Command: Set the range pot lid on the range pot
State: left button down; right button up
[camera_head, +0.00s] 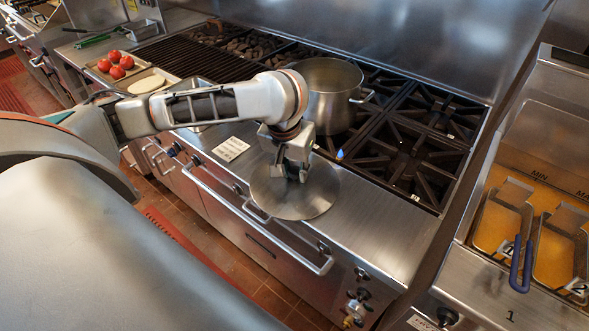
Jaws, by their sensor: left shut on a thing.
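The range pot (333,103) is a tall steel pot standing open on the range burners, with a side handle on its right. The pot lid (318,200) is a round flat steel disc held level over the range's front ledge, nearer to me than the pot and apart from it. My left gripper (292,174) points down and is shut on the lid at its middle. The grip point is partly hidden by the fingers. My left arm crosses in front of part of the pot. My right gripper is not in view.
Black burner grates (416,150) lie right of the pot. A grill grate (197,62) and a tray with tomatoes (117,66) are at the left. Fryer baskets (503,218) stand in oil at the right. The steel front ledge (385,225) has bare room.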

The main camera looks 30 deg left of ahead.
pick_arm(q)
jog(key=c, duration=1.8)
grip_release()
